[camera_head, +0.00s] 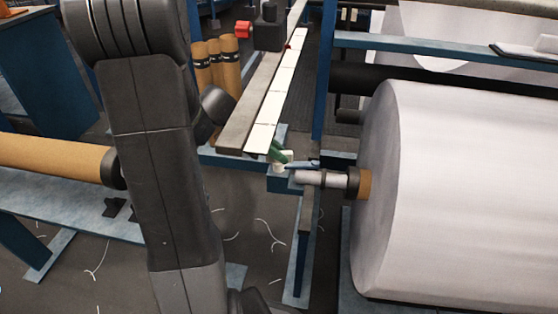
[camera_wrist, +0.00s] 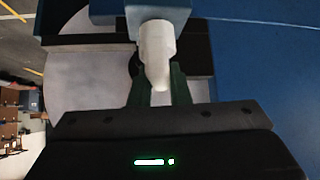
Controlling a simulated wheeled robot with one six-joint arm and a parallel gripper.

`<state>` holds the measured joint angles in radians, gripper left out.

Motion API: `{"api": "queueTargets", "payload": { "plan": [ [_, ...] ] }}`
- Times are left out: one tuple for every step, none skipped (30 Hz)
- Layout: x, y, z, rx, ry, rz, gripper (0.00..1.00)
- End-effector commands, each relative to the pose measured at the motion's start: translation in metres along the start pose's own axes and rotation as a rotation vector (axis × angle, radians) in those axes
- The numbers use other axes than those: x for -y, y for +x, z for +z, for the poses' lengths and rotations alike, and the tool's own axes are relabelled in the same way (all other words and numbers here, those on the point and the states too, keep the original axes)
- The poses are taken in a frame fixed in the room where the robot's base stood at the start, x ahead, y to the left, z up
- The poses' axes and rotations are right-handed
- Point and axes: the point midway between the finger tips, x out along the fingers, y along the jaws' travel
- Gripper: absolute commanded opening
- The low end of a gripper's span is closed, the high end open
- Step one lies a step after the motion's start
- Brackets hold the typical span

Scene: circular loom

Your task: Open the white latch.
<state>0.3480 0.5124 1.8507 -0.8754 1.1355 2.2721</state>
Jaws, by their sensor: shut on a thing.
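The white latch (camera_wrist: 156,50) is in the middle of the wrist view, below a blue block (camera_wrist: 158,12) at the top. It hangs as a rounded white handle between the green fingers of my gripper (camera_wrist: 159,80). The fingers are shut on the latch, one on each side. In the head view, the green fingers of my gripper (camera_head: 279,153) show small at the end of a blue frame bar, by the roll's shaft. The latch is too small and partly covered there to make out its exact tilt.
A large white roll (camera_head: 460,190) fills the right, its shaft (camera_head: 320,180) resting by the blue frame (camera_head: 304,245). Brown tubes (camera_head: 216,65) stand behind my arm. A brown roll (camera_head: 55,160) lies at the left. Loose threads lie on the dark floor (camera_head: 240,210).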

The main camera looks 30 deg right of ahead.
Motion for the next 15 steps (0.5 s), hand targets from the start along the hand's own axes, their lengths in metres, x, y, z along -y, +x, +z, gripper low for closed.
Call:
{"api": "queueTargets", "payload": {
  "plan": [
    [0.0004, 0.0039, 0.0043, 0.001, -0.016, -0.024, 0.00],
    [0.0004, 0.0037, 0.0042, 0.001, -0.027, -0.036, 0.00],
    [0.0003, 0.0038, 0.0043, 0.001, -0.043, -0.051, 0.00],
    [0.0001, 0.0039, 0.0042, 0.001, -0.054, -0.062, 0.00],
    [0.0001, 0.0037, 0.0040, 0.001, -0.066, -0.074, 0.00],
    [0.0002, 0.0037, 0.0040, 0.001, -0.081, -0.089, 0.00],
    [0.0003, 0.0034, 0.0037, 0.001, -0.093, -0.100, 0.00],
    [0.0003, 0.0030, 0.0034, 0.001, -0.102, -0.110, 0.00],
    [0.0003, 0.0027, 0.0032, 0.001, -0.114, -0.121, 0.00],
    [0.0002, 0.0024, 0.0028, 0.001, -0.122, -0.128, 0.00],
    [0.0002, 0.0019, 0.0023, 0.001, -0.128, -0.134, 0.00],
    [0.0002, 0.0014, 0.0018, 0.000, -0.136, -0.141, 0.00],
    [0.0002, 0.0010, 0.0015, 0.000, -0.141, -0.145, 0.00],
    [0.0003, 0.0007, 0.0012, -0.001, -0.144, -0.148, 0.00],
    [0.0003, 0.0003, 0.0008, -0.001, -0.147, -0.151, 0.00]
  ]
}}
